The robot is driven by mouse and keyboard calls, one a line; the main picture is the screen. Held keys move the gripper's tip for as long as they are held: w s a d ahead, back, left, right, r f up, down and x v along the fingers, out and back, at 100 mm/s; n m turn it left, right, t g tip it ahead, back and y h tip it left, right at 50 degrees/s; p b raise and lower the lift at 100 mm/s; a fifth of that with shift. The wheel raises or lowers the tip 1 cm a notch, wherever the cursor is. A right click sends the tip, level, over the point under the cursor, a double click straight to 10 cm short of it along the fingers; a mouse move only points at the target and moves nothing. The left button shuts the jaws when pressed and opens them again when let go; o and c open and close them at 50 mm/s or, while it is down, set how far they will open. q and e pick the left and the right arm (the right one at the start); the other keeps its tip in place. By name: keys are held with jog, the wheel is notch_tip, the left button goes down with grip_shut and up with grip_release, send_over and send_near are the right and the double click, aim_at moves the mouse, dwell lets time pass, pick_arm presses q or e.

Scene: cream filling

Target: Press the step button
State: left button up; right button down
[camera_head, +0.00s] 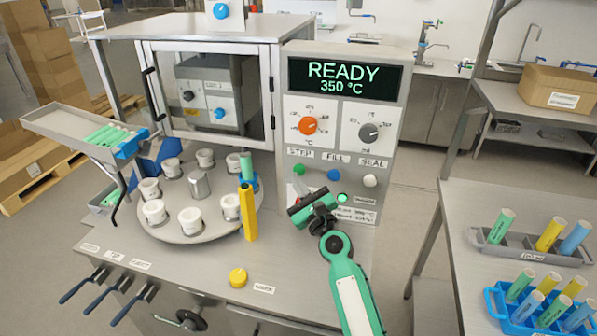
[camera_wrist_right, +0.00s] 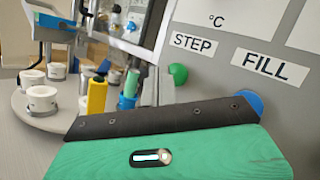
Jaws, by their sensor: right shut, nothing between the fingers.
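The green step button (camera_head: 299,170) is on the front panel under the STEP label, left of the blue fill button (camera_head: 334,175) and the white seal button (camera_head: 370,181). My right gripper (camera_head: 308,206) is shut and empty, just below and in front of the step button. In the right wrist view the step button (camera_wrist_right: 178,73) shows above the dark gripper edge, and the fill button (camera_wrist_right: 248,103) is partly hidden behind it. Contact with the step button does not show. My left gripper is not in view.
The display (camera_head: 345,77) reads READY, 350 °C. Left of my gripper stand a yellow tube (camera_head: 247,212) and a turntable (camera_head: 178,235) with several white cups. A yellow button (camera_head: 238,278) sits on the front tabletop. Tube racks (camera_head: 485,240) stand on the right table.

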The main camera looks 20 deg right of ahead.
jog(key=shift+w+d, duration=0.1)
dwell(0.4)
jog(key=shift+w+d, duration=0.2)
jog(key=shift+w, duration=0.1)
jog(key=shift+w+d, duration=0.25)
jog(key=shift+w, duration=0.15)
dwell(1.0)
jog(key=shift+s+a, duration=0.55)
jog(key=shift+s, duration=0.25)
jog(key=s+a, duration=0.1)
jog(key=s+a+p, duration=0.1)
jog(key=s, duration=0.2)
jog(key=shift+s+a, duration=0.1)
jog(key=shift+a, duration=0.3)
dwell(0.5)
